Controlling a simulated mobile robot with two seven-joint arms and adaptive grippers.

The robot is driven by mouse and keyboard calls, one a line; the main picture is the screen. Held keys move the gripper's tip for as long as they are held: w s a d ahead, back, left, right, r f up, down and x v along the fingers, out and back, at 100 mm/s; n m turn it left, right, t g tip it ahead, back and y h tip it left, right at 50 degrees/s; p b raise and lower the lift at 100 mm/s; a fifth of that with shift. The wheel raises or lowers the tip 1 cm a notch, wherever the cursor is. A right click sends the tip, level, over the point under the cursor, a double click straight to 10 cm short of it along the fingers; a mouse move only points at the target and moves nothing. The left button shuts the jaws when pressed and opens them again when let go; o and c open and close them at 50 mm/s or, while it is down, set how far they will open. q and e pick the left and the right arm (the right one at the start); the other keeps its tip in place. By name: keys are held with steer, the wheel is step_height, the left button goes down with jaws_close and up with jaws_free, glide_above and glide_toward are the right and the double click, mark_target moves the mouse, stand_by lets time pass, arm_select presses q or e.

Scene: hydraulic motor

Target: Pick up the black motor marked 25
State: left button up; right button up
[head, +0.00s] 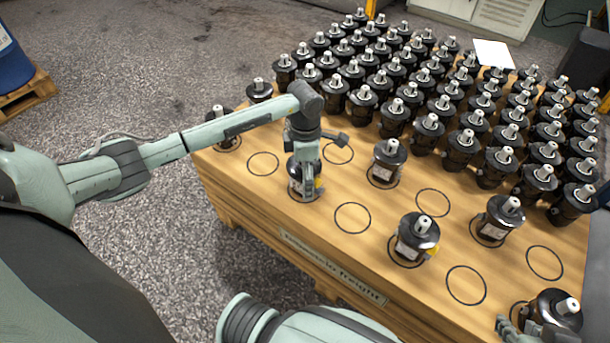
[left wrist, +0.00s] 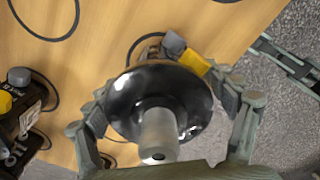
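A black motor (head: 294,178) with a grey shaft, white label and yellow part stands upright near the table's left front. My left gripper (head: 308,180) comes down over it from above. In the left wrist view the motor (left wrist: 155,95) lies between the two fingers, which meet its round black body on both sides. I cannot tell whether its base touches the table. My right gripper (head: 514,328) is at the lower right corner, beside another black motor (head: 556,308). It is partly cut off, and its opening is unclear. I cannot read the number 25 on any motor.
The wooden table (head: 290,228) has drawn circles, some empty. Single motors stand close by at right (head: 388,162), (head: 416,236) and (head: 498,219). Many motors crowd the back, near a white sheet (head: 494,54). A blue drum (head: 12,62) stands far left.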

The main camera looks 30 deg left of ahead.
arm_select(q)
steer(key=c, duration=1.7)
steer(key=shift+w+r, duration=0.1)
steer(key=shift+r, duration=0.05)
